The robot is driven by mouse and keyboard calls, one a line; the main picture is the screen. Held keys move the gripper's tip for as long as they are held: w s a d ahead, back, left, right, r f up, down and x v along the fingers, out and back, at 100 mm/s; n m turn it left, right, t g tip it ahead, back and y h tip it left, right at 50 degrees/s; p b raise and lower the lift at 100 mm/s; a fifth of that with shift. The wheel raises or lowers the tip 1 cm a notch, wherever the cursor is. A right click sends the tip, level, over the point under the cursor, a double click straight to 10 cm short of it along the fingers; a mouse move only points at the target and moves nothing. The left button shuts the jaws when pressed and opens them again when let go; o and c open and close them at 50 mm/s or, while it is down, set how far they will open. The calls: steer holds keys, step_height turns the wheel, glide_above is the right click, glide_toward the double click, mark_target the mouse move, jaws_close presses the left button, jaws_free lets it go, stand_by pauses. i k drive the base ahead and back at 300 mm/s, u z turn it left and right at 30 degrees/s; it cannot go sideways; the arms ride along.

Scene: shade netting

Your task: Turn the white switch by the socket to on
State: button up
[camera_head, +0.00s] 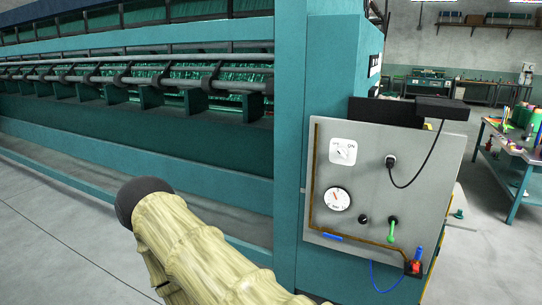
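The white switch (343,151) is a square plate high on the left of a grey panel (372,205), on the end of a teal machine. Its small markings seem to read OFF at left and ON at right. The small knob in its middle is too small to tell which way it points. The socket (391,161) is to its right, with a black plug in it and a black cable hanging from it. A pale, ribbed part of my arm with a dark round end (145,198) shows at lower left, apart from the panel. My gripper is not in view.
A round gauge (337,199), a black knob (363,219) and a green handle (392,230) are lower on the panel. A black box (387,111) juts out above it. A cluttered table (520,150) stands at right. Grey floor is open at lower left.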

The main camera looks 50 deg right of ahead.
mark_target(342, 152)
steer(key=u, duration=0.3)
steer(key=i, duration=0.95)
steer(key=z, duration=1.75)
